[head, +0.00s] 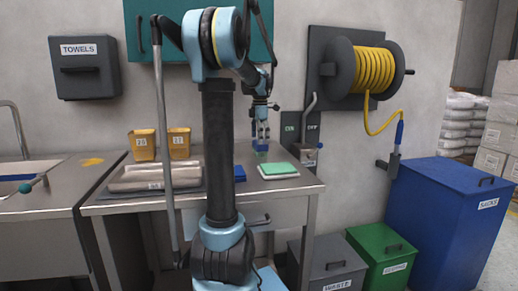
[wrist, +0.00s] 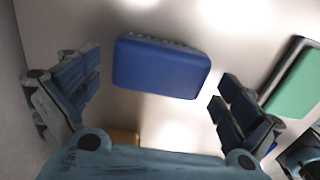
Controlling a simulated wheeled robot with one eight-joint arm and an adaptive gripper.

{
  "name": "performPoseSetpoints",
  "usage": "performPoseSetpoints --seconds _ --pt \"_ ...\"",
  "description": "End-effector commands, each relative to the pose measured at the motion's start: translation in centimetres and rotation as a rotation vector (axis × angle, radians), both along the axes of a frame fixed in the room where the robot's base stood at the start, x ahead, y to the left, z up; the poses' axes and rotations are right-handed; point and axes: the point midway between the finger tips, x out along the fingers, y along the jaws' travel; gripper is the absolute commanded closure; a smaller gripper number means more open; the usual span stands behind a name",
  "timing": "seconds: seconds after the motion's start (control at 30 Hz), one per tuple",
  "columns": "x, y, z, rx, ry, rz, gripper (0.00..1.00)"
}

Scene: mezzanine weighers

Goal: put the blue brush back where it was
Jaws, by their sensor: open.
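The blue brush (wrist: 160,68) is a rounded blue block with bristles showing along its far edge. In the wrist view it lies between and beyond the two fingers of my gripper (wrist: 162,97), with a gap on each side. In the head view my gripper (head: 261,138) points down over the right back part of the steel table (head: 232,196). My gripper is open, and neither finger visibly touches the brush. Whether the brush rests on the tabletop is hard to tell.
A green-topped pad (head: 278,169) lies right of my gripper, and also shows in the wrist view (wrist: 298,82). Yellow tubs 25 (head: 143,146) and 27 (head: 179,143) and a steel tray (head: 150,179) stand left. A switch box (head: 306,154) is on the wall.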

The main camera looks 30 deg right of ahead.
Motion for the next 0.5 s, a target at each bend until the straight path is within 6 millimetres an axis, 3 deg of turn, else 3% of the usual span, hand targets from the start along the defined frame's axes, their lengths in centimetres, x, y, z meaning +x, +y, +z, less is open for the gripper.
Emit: performPoseSetpoints --seconds 0.2,0.5 --pt "0.0 0.0 2.6 0.000 0.000 0.000 0.00" --pt "0.0 0.0 3.4 0.000 0.000 0.000 0.00"
